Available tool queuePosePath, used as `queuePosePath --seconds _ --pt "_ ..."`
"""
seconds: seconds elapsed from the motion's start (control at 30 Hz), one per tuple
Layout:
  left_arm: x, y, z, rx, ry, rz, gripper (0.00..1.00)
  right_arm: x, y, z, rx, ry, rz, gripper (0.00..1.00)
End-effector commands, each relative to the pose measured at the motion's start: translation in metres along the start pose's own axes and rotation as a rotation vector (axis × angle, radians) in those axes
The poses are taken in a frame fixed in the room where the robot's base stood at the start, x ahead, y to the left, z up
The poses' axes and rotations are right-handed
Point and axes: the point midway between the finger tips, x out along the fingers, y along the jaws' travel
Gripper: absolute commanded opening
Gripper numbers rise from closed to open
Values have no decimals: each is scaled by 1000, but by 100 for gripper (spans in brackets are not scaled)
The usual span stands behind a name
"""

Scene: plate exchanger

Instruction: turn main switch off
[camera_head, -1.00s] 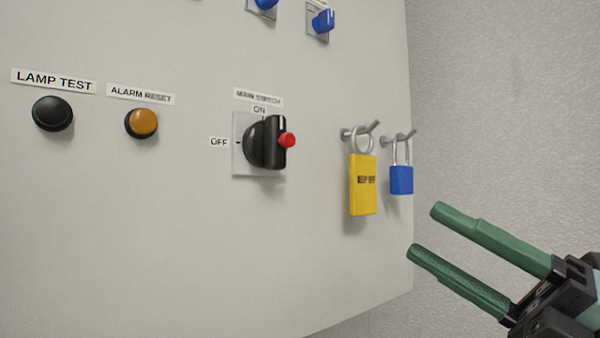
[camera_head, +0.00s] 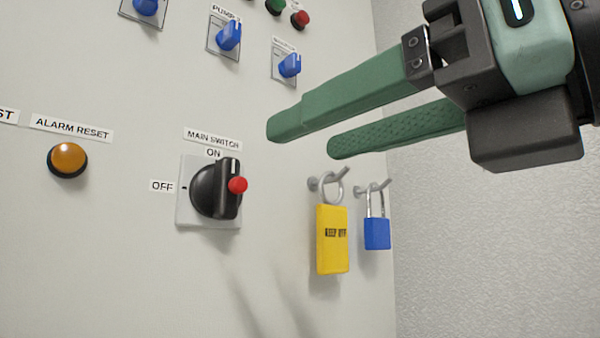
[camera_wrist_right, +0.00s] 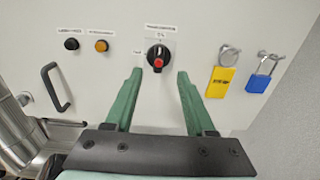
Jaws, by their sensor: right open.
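The main switch (camera_head: 216,189) is a black rotary knob with a red tip on a grey square plate. Its grip stands upright, toward the ON label above; the OFF label (camera_head: 162,186) is at its left. My right gripper (camera_head: 300,137) is open and empty, up and to the right of the switch in the head view, apart from it. In the right wrist view the switch (camera_wrist_right: 158,57) shows between and beyond the two green fingers (camera_wrist_right: 157,75). My left gripper is not in view.
A yellow tag (camera_head: 332,238) and a blue padlock (camera_head: 377,232) hang on hooks right of the switch. Blue selector knobs (camera_head: 229,36) sit above. The orange alarm reset button (camera_head: 67,159) is at left. A handle (camera_wrist_right: 62,88) shows in the wrist view.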

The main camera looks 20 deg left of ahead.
Motion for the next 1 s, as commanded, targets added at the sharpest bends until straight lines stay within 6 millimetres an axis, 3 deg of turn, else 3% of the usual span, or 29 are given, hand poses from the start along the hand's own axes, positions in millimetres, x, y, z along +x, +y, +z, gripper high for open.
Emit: queuePosePath --seconds 0.3,0.5,0.7,1.0 --pt "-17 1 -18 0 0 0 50 65 1 3 1 4 5 55" --pt "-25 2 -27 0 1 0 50 97 1 2 2 3 4 55" --pt "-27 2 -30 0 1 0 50 111 0 0 2 1 4 55" --pt "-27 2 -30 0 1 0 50 113 0 -1 2 1 4 54"
